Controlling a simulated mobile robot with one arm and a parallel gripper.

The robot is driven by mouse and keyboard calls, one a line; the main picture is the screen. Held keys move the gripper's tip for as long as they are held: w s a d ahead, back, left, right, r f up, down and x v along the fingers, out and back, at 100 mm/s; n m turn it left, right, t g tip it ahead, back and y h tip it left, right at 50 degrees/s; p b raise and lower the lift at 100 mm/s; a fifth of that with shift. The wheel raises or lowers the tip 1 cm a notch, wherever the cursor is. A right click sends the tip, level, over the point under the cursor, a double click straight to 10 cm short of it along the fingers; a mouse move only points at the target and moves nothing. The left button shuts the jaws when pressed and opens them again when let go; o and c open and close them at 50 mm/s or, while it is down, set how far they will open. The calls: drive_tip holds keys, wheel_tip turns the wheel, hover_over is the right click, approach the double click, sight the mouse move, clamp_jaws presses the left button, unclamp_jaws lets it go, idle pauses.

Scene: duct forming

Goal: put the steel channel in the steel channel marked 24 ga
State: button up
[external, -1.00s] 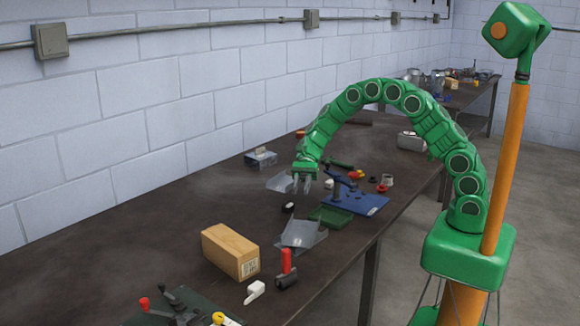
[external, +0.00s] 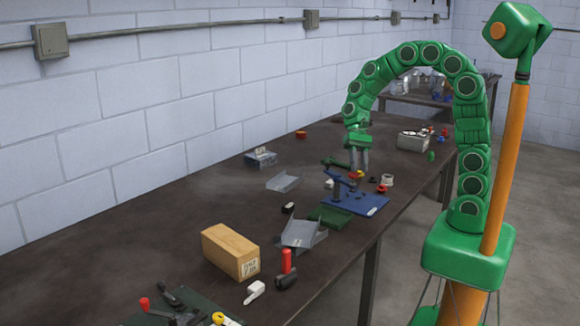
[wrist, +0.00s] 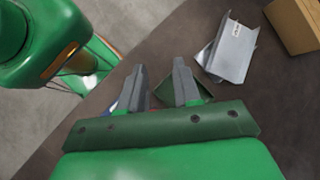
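One bare steel channel (external: 285,182) lies on the bench left of the blue tool. Another steel channel (external: 300,234) lies nearer, beside the cardboard box; in the wrist view this channel (wrist: 230,56) has a small white label too small to read. A third grey steel piece (external: 261,160) near the wall bears a pale tag, also unreadable. I cannot tell which is marked 24 ga. My gripper (external: 359,165) is above the bench behind the blue tool, apart from all the channels. In the wrist view its two fingers (wrist: 158,72) are spread with nothing held between them.
A blue tool on a plate (external: 355,200) and a green tray (external: 330,216) sit mid-bench. A cardboard box (external: 230,251), red cylinder (external: 287,261) and white piece (external: 254,291) are nearer. A grey box (external: 413,141) stands farther back. The bench along the wall is mostly clear.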

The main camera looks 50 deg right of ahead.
drive_tip(key=s+d+r+n+t+h, duration=0.2)
drive_tip(key=s+d+n+h, duration=0.4)
drive_tip(key=s+d, duration=1.1)
drive_tip(key=s+t, duration=0.1)
drive_tip(key=s, duration=0.3)
drive_tip(key=shift+d+r+n+h, duration=0.15)
drive_tip(key=shift+r+n+h, duration=0.15)
drive_tip(key=shift+r, duration=0.1)
